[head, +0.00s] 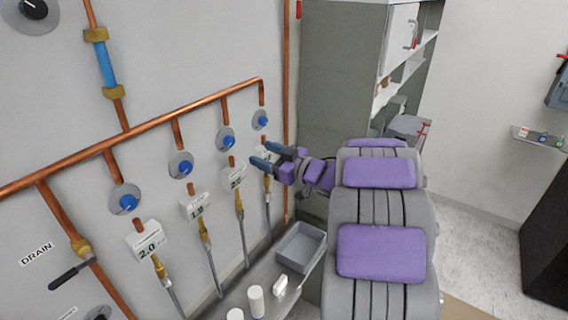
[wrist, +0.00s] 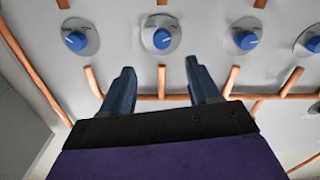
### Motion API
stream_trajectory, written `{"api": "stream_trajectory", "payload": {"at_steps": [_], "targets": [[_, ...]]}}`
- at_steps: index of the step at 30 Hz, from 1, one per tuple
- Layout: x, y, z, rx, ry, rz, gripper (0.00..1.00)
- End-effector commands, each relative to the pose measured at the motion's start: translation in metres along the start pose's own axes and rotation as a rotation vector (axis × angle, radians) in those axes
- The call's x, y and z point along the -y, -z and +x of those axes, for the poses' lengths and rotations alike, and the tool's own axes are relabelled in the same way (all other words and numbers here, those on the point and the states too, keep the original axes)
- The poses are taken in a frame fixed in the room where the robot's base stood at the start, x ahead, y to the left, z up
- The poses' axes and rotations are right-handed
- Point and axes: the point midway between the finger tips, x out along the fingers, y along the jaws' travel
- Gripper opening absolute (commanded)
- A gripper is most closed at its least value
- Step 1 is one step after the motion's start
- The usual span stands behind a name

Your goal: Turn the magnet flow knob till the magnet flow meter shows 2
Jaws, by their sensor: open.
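Four blue flow knobs on round grey plates sit along the wall: a near one (head: 127,202), a second (head: 181,165), a third (head: 225,138) and a far one (head: 260,120). Below them, the near meter (head: 148,250) reads 2.0 and the second meter (head: 197,211) reads 1.9. The third meter (head: 235,177) seems to start with 2. The far meter is partly hidden by my gripper. I cannot read which is magnet. My gripper (head: 266,155) is open and empty near the wall. In the wrist view, a knob (wrist: 162,38) lies beyond its open fingertips (wrist: 160,68), apart from them.
A copper pipe (head: 60,173) runs above the knobs with short drops to them. Hoses hang below the meters. A grey ledge (head: 272,303) below holds a grey tray (head: 301,247) and white containers (head: 256,301). A tall grey cabinet (head: 335,80) stands right of the far knob.

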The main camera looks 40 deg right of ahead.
Motion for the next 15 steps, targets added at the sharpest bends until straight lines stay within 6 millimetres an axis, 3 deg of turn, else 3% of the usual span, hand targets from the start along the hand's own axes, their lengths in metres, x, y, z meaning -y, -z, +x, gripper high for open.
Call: {"api": "stream_trajectory", "payload": {"at_steps": [6,15], "targets": [[-0.001,0.0,-0.039,0.002,-0.004,-0.003,0.61],[-0.001,-0.001,-0.059,0.002,-0.002,-0.001,0.61]]}}
